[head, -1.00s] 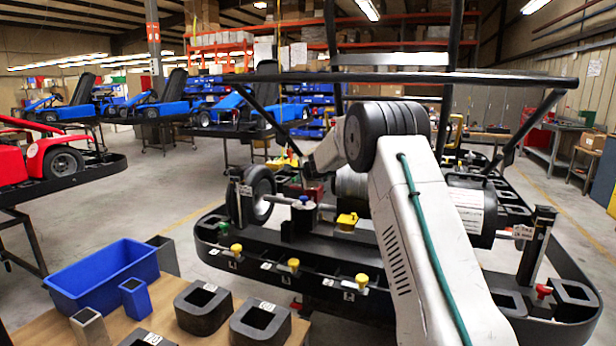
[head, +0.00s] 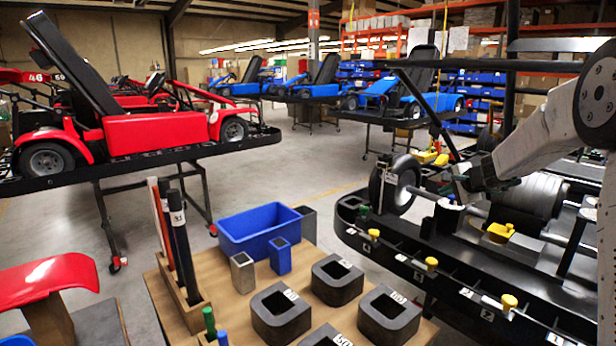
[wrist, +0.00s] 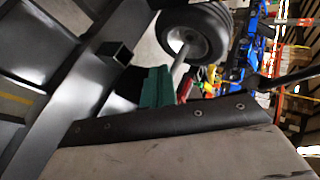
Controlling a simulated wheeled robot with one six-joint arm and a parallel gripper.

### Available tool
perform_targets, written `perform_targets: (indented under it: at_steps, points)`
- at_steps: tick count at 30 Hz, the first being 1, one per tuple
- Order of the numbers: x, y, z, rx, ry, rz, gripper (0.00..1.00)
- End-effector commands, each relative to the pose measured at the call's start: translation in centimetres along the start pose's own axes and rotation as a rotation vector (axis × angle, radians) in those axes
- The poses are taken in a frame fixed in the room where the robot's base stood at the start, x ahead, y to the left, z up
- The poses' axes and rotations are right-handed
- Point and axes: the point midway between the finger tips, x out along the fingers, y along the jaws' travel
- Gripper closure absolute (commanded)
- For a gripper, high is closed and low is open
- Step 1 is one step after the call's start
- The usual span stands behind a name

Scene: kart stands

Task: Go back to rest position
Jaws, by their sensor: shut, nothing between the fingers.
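My gripper (head: 460,187) is at the end of my white arm, at the right of the head view, in front of the kart stand's wheel (head: 397,184) and axle. Its closed green fingers (wrist: 157,87) show in the middle of the wrist view with nothing between them. The wheel also shows beyond the fingers in the wrist view (wrist: 195,33). In the head view the fingertips are small and partly lost against the stand. I cannot tell how far they are from the axle.
The kart stand (head: 400,258) with yellow knobs lies right of a wooden table (head: 235,312). The table holds a blue bin (head: 260,230), dark square blocks (head: 280,312) and upright rods (head: 183,245). A red kart (head: 155,130) stands at the left. Floor is open behind the table.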

Motion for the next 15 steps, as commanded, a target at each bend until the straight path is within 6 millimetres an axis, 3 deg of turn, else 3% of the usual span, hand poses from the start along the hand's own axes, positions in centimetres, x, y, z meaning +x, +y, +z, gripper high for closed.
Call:
perform_targets:
  at_steps: [1,5,9,15]
  points:
    - [-1.7,0.4,2.7,-0.065,-0.063,0.029,1.00]
    - [-6.2,2.7,9.4,-0.231,-0.227,0.128,1.00]
    - [-13.0,6.2,16.5,-0.425,-0.395,0.257,1.00]
    - [-23.6,12.8,23.6,-0.686,-0.571,0.462,1.00]
